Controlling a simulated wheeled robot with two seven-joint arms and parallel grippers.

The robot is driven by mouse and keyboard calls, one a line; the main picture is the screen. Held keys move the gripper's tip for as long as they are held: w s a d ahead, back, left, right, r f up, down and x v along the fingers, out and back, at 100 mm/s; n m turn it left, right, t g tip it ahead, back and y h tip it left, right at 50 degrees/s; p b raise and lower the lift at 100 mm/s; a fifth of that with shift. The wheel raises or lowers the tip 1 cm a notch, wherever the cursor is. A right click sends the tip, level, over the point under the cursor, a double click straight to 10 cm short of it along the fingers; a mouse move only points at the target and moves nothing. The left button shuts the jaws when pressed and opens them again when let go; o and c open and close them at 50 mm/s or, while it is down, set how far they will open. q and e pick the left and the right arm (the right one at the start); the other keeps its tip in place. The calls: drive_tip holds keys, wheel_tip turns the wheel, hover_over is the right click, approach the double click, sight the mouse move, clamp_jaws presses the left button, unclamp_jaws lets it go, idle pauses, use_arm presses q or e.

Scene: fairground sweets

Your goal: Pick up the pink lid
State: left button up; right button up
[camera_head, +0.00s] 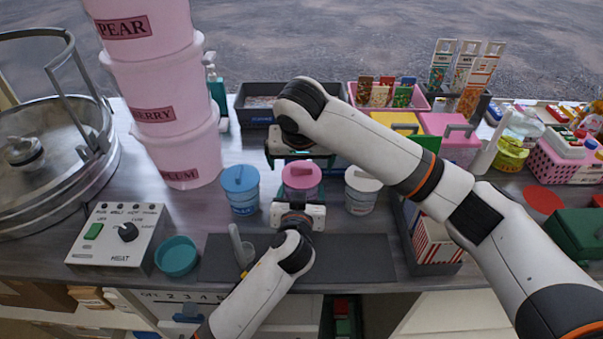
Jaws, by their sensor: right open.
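The pink lid (301,174) sits on a small tub at the middle of the counter, between a tub with a blue lid (239,178) and a tub with a white lid (363,180). My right gripper (301,161) is open just behind the pink lid, pointing down, and partly hidden by its own arm. I see nothing in its jaws. My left gripper (299,205) is low at the front of the pink-lidded tub. Its fingers are largely hidden, so I cannot tell whether it grips the tub.
Stacked pink buckets (165,140) stand at the left behind a heater control box (120,237) and a teal bowl (177,255). A dark mat (350,258) lies in front. Trays and a yellow box (397,121) are behind at the right.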

sight(302, 168)
use_arm(q)
drive_tip(key=shift+r, duration=0.15)
use_arm(e)
drive_tip(key=x, duration=0.3)
drive_tip(key=shift+w+f, duration=0.1)
drive_tip(key=shift+w, duration=0.05)
drive_tip(key=c, duration=0.9)
wheel_tip(302, 168, up, 15)
idle(0.4)
use_arm(q)
drive_tip(key=shift+f, duration=0.2)
use_arm(e)
drive_tip(key=shift+f, duration=0.15)
